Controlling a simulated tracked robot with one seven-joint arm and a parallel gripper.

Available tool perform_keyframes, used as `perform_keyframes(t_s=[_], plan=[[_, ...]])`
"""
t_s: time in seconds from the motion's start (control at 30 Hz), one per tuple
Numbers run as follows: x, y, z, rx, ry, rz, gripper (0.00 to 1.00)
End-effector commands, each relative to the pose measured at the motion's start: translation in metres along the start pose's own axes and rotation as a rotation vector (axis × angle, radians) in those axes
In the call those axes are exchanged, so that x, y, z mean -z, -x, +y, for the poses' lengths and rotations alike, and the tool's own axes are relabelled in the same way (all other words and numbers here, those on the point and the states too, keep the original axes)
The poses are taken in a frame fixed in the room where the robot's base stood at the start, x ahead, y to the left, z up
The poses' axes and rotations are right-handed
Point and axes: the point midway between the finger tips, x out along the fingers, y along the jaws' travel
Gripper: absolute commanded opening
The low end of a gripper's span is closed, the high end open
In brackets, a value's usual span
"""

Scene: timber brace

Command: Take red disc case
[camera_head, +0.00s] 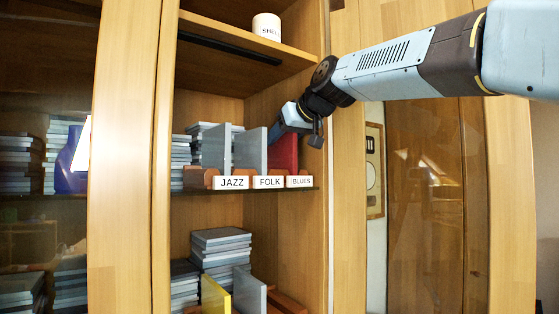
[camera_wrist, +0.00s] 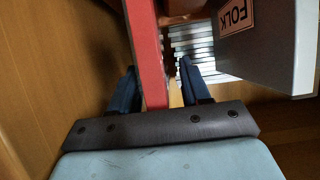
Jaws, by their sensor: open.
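The red disc case (camera_head: 284,154) stands upright at the right end of the middle shelf, behind the BLUES label (camera_head: 300,182). In the wrist view the red case (camera_wrist: 147,60) shows edge-on, running down between the two fingers. My gripper (camera_wrist: 156,88) is open, with one dark blue finger on each side of the case.
Grey cases (camera_head: 251,150) stand left of the red one, behind FOLK and JAZZ labels. A grey case marked FOLK (camera_wrist: 272,50) is close to the right finger. The cabinet's wooden side wall is close on the left in the wrist view. A white cup (camera_head: 266,26) stands on the shelf above.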

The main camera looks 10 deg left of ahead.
Motion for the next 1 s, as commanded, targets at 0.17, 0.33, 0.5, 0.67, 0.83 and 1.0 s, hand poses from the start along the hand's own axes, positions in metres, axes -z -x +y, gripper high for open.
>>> perform_keyframes(t_s=[0.17,0.33,0.5,0.67,0.83,1.0], plan=[[0.0005,-0.0004,-0.0013,0.001,0.001,0.001,0.47],[0.0005,-0.0005,-0.0016,0.001,0.001,0.001,0.33],[0.0006,-0.0004,-0.0017,0.002,0.001,0.001,0.17],[0.0006,-0.0004,-0.0018,0.002,0.001,0.001,0.02],[0.0006,-0.0004,-0.0018,0.002,0.001,0.001,0.0],[0.0008,-0.0002,-0.0017,0.002,0.001,0.001,0.0]])
